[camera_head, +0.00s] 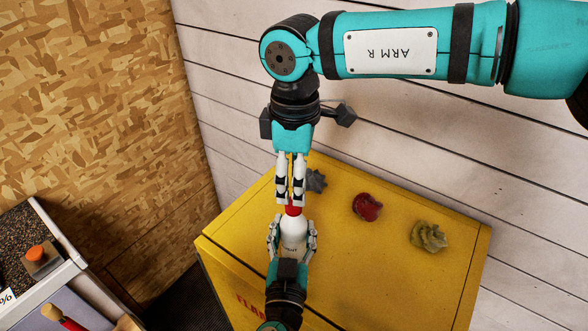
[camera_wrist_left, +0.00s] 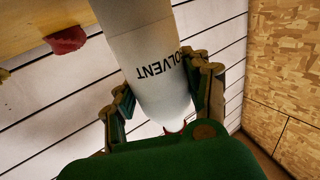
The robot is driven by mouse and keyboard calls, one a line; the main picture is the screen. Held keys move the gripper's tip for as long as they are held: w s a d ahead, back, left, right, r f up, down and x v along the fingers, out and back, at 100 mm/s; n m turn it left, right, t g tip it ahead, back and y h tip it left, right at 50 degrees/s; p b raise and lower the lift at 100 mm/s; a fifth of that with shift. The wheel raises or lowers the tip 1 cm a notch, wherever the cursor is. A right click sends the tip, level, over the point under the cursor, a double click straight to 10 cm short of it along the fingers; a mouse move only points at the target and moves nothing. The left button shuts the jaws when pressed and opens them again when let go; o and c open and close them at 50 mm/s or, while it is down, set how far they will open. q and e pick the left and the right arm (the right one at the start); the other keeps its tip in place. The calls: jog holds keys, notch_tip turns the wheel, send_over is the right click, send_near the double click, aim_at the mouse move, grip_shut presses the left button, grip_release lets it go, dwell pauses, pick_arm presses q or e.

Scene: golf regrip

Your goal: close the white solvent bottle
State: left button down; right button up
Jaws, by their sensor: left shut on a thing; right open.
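The white solvent bottle (camera_head: 294,235) is above the yellow cabinet top. My left gripper (camera_head: 292,238) is shut on its body, a finger on each side. A red cap (camera_head: 293,210) is at the bottle's top end; I cannot tell how tightly it sits. My right gripper (camera_head: 290,198) points down at the cap, its fingers open a little with the tips close to the red; I cannot tell whether they touch. In the left wrist view the bottle (camera_wrist_left: 150,65) shows its SOLVENT label between my left fingers (camera_wrist_left: 162,92). A bit of red (camera_wrist_left: 175,128) shows beyond it, mostly hidden.
The yellow cabinet (camera_head: 350,275) carries a grey crumpled rag (camera_head: 317,181), a red lump (camera_head: 367,206) and a yellow-green crumpled rag (camera_head: 428,237). A white plank wall (camera_head: 235,95) stands behind, a chipboard wall (camera_head: 90,120) at left. A bench (camera_head: 35,245) stands at lower left.

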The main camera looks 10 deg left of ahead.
jog(key=n, duration=0.6)
jog(key=shift+r, duration=0.25)
jog(key=n, duration=0.4)
jog(key=shift+r, duration=0.15)
jog(key=n, duration=0.5)
jog(key=shift+r, duration=0.2)
jog(key=n, duration=0.4)
jog(key=shift+r, duration=0.15)
jog(key=n, duration=0.4)
jog(key=shift+r+n, duration=0.2)
jog(key=shift+n, duration=0.1)
jog(key=n, duration=0.6)
jog(key=shift+r+n, duration=0.25)
jog(key=shift+n, duration=0.05)
jog(key=n, duration=0.4)
jog(key=shift+r, duration=0.15)
jog(key=n, duration=0.5)
jog(key=shift+r+n, duration=0.2)
jog(key=shift+n, duration=0.2)
